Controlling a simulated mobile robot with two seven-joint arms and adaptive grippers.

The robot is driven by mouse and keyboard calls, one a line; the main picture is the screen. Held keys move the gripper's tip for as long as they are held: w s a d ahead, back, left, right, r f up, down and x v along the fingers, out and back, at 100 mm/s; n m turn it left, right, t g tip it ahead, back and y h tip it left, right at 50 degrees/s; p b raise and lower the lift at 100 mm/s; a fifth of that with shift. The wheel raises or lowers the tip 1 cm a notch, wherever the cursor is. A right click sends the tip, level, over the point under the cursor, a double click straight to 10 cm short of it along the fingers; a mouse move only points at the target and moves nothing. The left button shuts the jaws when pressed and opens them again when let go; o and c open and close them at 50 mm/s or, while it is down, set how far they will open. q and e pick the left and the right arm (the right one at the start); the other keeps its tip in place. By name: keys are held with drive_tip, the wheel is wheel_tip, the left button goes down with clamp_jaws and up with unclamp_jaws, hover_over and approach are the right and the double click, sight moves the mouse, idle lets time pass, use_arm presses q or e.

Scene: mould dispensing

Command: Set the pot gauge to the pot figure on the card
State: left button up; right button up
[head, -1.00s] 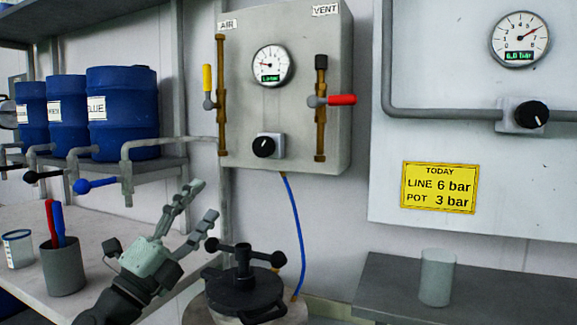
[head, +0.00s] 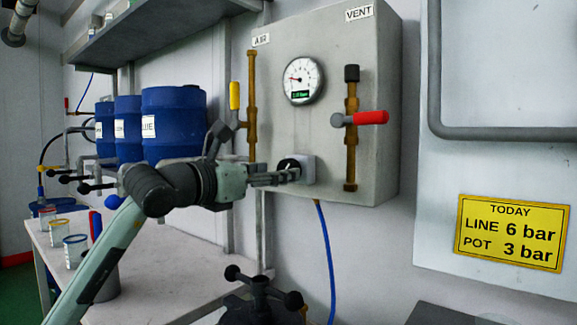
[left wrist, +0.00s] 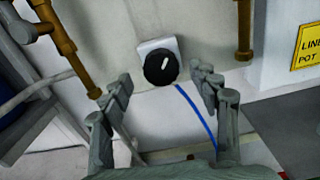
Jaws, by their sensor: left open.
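The pot gauge (head: 302,80) is a round white dial on the front of the grey box, its needle pointing left; its small green readout is too blurred to read surely. Below it is a black knob (head: 288,165) on a pale square plate. The knob, with a white mark, also shows in the left wrist view (left wrist: 160,69). My left gripper (head: 291,175) is at the knob; its open fingers (left wrist: 160,78) stand either side of the knob's lower part, and contact cannot be told. The yellow card (head: 512,232) reads LINE 6 bar, POT 3 bar. My right gripper is not in view.
On the box, the AIR pipe (head: 252,100) has a yellow upright handle (head: 234,95), close to my left arm. The VENT pipe (head: 351,150) has a red level handle (head: 372,118). A blue hose (head: 327,260) hangs below. The black pot lid (head: 260,302) is lower down.

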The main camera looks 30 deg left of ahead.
use_arm(q)
drive_tip(key=shift+w+d+p, duration=0.2)
drive_tip(key=shift+w+p, duration=0.25)
drive_tip(key=shift+w, duration=1.55)
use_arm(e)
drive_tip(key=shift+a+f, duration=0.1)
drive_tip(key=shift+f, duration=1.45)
use_arm(q)
drive_tip(key=c, duration=1.2)
drive_tip(key=shift+o, duration=0.2)
drive_tip(key=shift+f, duration=0.1)
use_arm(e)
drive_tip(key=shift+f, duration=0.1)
